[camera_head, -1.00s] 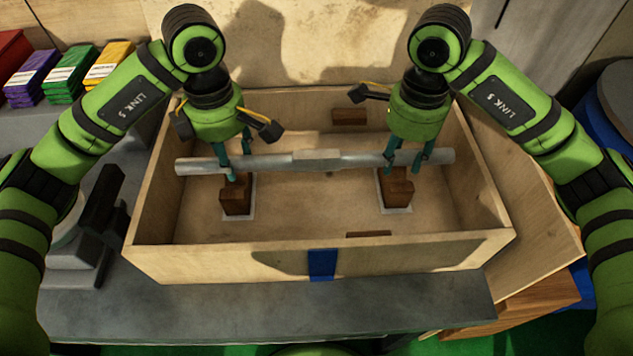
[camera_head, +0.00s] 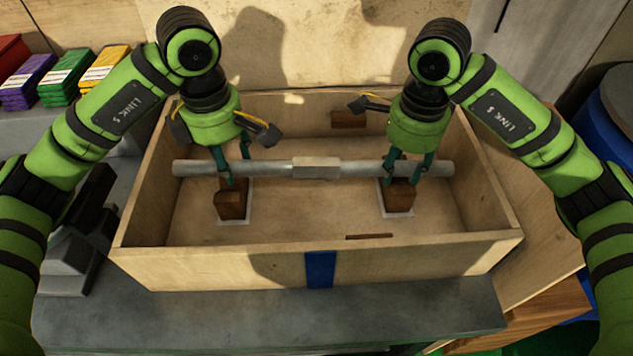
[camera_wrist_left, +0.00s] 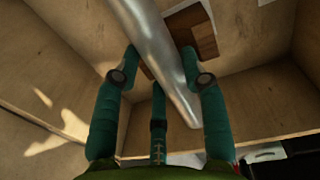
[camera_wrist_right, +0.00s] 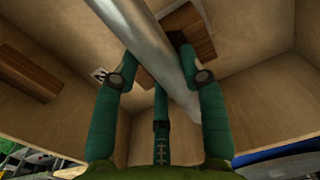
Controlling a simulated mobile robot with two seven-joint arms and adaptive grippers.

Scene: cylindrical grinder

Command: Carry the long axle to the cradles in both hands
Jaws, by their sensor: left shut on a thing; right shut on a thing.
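The long axle (camera_head: 268,167) is a grey metal shaft with a thicker block at its middle. It lies level across the picture inside a wooden crate. My left gripper (camera_head: 232,178) is shut on its left part and my right gripper (camera_head: 402,176) on its right part. The shaft passes between the fingers in the left wrist view (camera_wrist_left: 150,45) and right wrist view (camera_wrist_right: 145,45). The brown left cradle (camera_head: 230,205) and right cradle (camera_head: 398,197) stand on pale floor patches below the grippers. The axle appears above them; any contact is hard to tell.
The wooden crate (camera_head: 200,271) surrounds the axle and cradles, with a blue strip (camera_head: 319,270) on its front wall. Small brown blocks lie at its back (camera_head: 348,119) and front (camera_head: 369,237). Coloured stacks (camera_head: 70,77) stand outside at left.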

